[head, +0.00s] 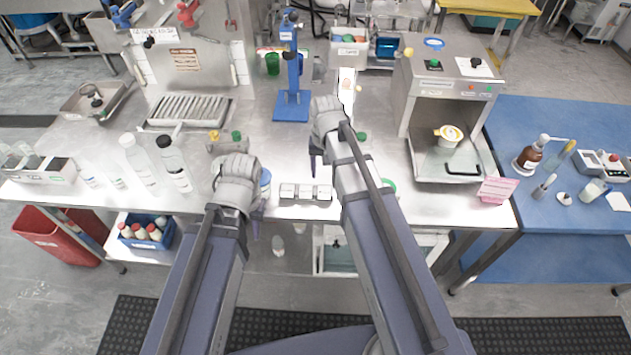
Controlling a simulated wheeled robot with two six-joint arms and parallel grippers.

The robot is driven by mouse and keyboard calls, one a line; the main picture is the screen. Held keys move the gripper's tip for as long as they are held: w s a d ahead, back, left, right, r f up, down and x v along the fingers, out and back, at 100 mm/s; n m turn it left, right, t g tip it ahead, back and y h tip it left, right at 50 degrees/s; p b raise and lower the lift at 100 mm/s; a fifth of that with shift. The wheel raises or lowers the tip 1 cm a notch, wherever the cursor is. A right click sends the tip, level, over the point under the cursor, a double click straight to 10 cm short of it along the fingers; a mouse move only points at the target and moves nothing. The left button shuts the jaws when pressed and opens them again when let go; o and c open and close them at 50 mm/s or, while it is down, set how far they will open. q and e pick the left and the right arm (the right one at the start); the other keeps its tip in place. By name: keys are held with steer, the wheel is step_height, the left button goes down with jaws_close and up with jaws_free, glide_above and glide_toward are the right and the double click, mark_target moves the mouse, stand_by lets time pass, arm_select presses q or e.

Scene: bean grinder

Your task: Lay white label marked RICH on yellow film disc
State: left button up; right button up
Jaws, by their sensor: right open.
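A white cup with a yellow round top (451,132) stands in the open bay of the grey machine at the right; the yellow top is the only film-like disc I can make out, and its centre looks pale. Three small white squares (304,191) sit in a row in a holder at the table's front edge; their print is too small to read, so I cannot tell which is marked RICH. My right gripper (316,157) is open above the table, behind the holder. My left gripper (256,222) is at the front edge, left of the holder; its fingers are mostly hidden.
The grey machine (420,85) has a tray with a black handle (462,169). A blue stand (291,105) is at the back middle. Clear bottles (172,160) stand at the left.

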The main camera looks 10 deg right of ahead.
mark_target(324, 192)
steer(key=shift+s+f+b, duration=0.1)
steer(key=shift+f+b, duration=0.5)
steer(key=shift+b, duration=0.05)
steer(key=shift+f+b, duration=0.7)
steer(key=shift+f, duration=0.05)
step_height(324, 192, down, 5)
steer(key=b, duration=0.5)
steer(key=shift+d, duration=0.15)
steer(key=shift+f, duration=0.15)
jaws_close()
